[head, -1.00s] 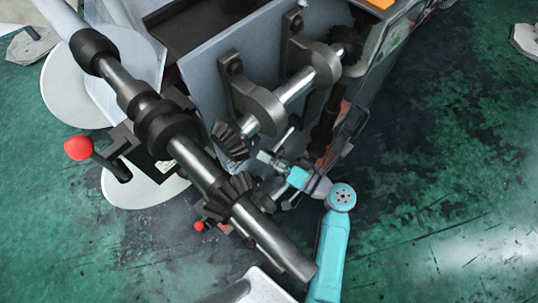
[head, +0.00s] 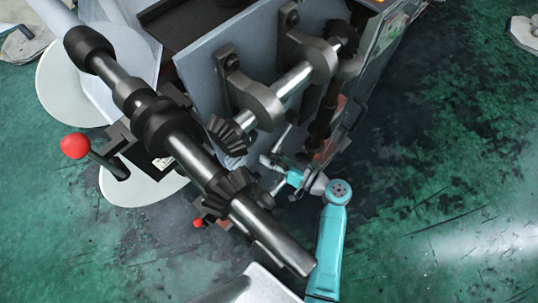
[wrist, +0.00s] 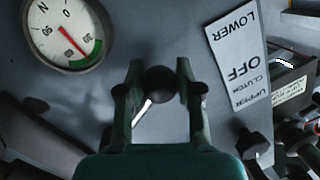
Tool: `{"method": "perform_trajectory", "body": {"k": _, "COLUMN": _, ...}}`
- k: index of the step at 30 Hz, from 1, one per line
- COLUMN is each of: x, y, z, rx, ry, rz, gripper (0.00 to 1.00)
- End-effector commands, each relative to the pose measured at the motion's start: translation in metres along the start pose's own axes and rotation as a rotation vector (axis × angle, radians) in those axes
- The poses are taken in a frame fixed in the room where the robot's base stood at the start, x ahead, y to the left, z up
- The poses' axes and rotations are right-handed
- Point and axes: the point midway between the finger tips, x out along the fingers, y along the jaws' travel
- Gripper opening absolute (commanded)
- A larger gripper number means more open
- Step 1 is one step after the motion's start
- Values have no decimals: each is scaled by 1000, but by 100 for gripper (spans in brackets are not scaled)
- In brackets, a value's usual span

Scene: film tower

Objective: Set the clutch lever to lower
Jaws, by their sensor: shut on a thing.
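The clutch lever's black ball knob (wrist: 161,84) sits between the two fingers of my gripper (wrist: 160,90) in the wrist view. Its pale rod shows below the knob, slanting down and left. The fingers are shut on the knob. The label plate (wrist: 240,58) is to the right of my gripper and appears upside down: LOWER at the top, OFF in the middle, UPPER at the bottom. The knob is roughly level with the part between OFF and UPPER. In the head view my gripper (head: 270,165) is at the machine's side under the shafts; the knob cannot be made out there.
A round gauge (wrist: 66,32) is at the upper left of the wrist view. Knobs and fittings (wrist: 295,140) crowd the lower right. In the head view a long dark shaft (head: 262,224) with gears crosses above my gripper. Green floor (head: 440,170) is open to the right.

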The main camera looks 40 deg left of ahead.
Motion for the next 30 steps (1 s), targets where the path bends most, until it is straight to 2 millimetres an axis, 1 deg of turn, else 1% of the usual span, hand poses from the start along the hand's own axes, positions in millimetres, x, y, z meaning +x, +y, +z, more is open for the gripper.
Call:
{"method": "perform_trajectory", "body": {"k": 6, "x": 0, "y": 6, "z": 3, "rx": -45, "ry": -4, "rz": 9, "gripper": 0}}
{"method": "perform_trajectory", "body": {"k": 18, "x": -1, "y": 8, "z": 4, "rx": -52, "ry": -6, "rz": 13, "gripper": 0}}
{"method": "perform_trajectory", "body": {"k": 19, "x": -1, "y": 8, "z": 4, "rx": -51, "ry": -6, "rz": 14, "gripper": 40}}
{"method": "perform_trajectory", "body": {"k": 20, "x": -1, "y": 8, "z": 4, "rx": -51, "ry": -6, "rz": 14, "gripper": 48}}
{"method": "perform_trajectory", "body": {"k": 21, "x": -1, "y": 8, "z": 4, "rx": -51, "ry": -6, "rz": 14, "gripper": 58}}
{"method": "perform_trajectory", "body": {"k": 22, "x": -1, "y": 8, "z": 4, "rx": -51, "ry": -6, "rz": 13, "gripper": 62}}
{"method": "perform_trajectory", "body": {"k": 30, "x": 0, "y": 7, "z": 4, "rx": -51, "ry": -6, "rz": 10, "gripper": 62}}
